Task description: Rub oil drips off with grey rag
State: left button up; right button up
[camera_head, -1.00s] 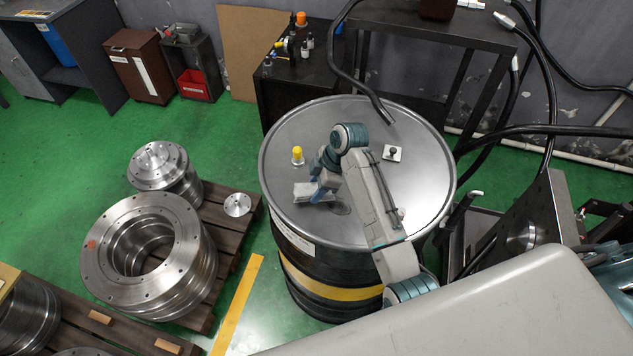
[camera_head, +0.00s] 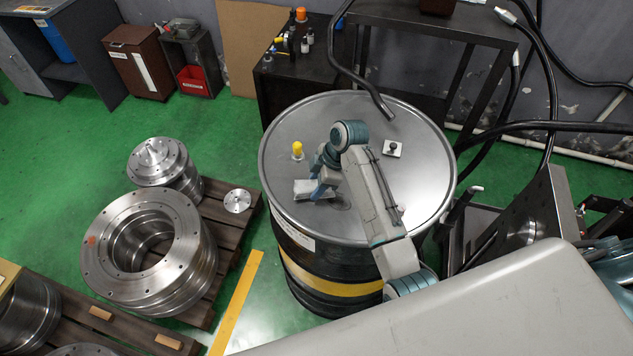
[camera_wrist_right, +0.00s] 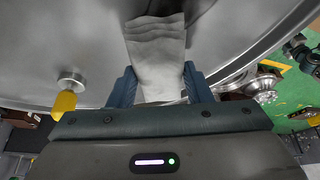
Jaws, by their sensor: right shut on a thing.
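The grey rag (camera_head: 303,187) lies on the top of the steel drum (camera_head: 285,150), near its front left. My right gripper (camera_head: 319,189) is low over the drum top and shut on the rag. In the right wrist view the folded rag (camera_wrist_right: 156,48) stretches forward from between the two blue fingers (camera_wrist_right: 160,88). A faint dark smear (camera_head: 340,206) shows on the lid just right of the rag. A dark patch also lies beside the rag's far end in the wrist view. What is under the rag is hidden. My left gripper is not in view.
A small white plate with a black knob (camera_head: 392,148) lies at the lid's right. A black hose (camera_head: 365,88) hangs over the back rim. Machined flanges (camera_head: 150,240) on pallets stand at the left.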

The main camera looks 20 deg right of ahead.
jog(key=shift+f, duration=0.7)
